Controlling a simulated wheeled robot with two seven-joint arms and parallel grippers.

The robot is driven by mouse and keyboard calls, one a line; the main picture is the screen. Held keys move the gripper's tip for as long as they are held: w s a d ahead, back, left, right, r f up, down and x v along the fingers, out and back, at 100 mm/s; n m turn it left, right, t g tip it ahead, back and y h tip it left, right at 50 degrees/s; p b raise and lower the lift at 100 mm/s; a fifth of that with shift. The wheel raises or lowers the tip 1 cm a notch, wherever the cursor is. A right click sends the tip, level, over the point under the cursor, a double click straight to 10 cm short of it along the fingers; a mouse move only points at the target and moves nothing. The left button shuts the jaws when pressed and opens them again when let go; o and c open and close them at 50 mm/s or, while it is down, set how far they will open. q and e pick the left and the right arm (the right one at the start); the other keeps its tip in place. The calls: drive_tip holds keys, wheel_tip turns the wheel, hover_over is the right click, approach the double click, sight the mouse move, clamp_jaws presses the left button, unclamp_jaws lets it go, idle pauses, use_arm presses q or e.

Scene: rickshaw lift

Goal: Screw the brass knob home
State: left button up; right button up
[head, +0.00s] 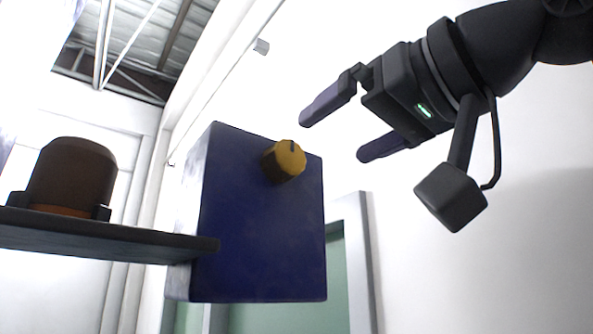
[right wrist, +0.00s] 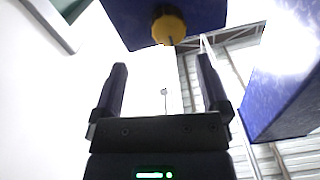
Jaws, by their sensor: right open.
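The brass knob (head: 284,161) sits on the upper part of the front face of a dark blue box (head: 262,235). A dark line marks the knob's face. In the right wrist view the knob (right wrist: 168,27) is at the top centre, on the blue box (right wrist: 205,14), beyond my fingertips. My right gripper (head: 342,138) is open and empty, to the right of the knob and apart from it. Its two fingers also show spread in the right wrist view (right wrist: 161,75). My left gripper is not in view.
A dark shelf (head: 120,237) juts in from the left and ends in front of the box's lower left. A brown rounded object (head: 73,175) stands on it. A green-paned door or window frame (head: 352,260) is behind the box. Space around my right gripper looks clear.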

sight(292, 155)
drive_tip(key=a, duration=0.1)
drive_tip(key=a+r+p, duration=0.1)
drive_tip(key=a, duration=0.1)
drive_tip(key=w, duration=0.1)
drive_tip(key=w+a+p, duration=0.1)
drive_tip(key=w, duration=0.2)
drive_tip(key=shift+w+a+f, duration=0.3)
drive_tip(key=shift+f, duration=0.05)
drive_tip(key=shift+w+a+f, duration=0.15)
drive_tip(key=shift+w, duration=0.45)
drive_tip(key=shift+s, duration=0.8)
drive_tip(key=shift+c, duration=0.2)
drive_tip(key=shift+w, duration=0.1)
drive_tip(key=shift+c, duration=1.3)
drive_tip(key=shift+w, duration=0.25)
drive_tip(key=shift+c, duration=1.1)
drive_tip(key=c, duration=0.8)
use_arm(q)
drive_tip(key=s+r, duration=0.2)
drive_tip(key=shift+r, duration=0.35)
use_arm(e)
drive_tip(key=shift+o, duration=0.2)
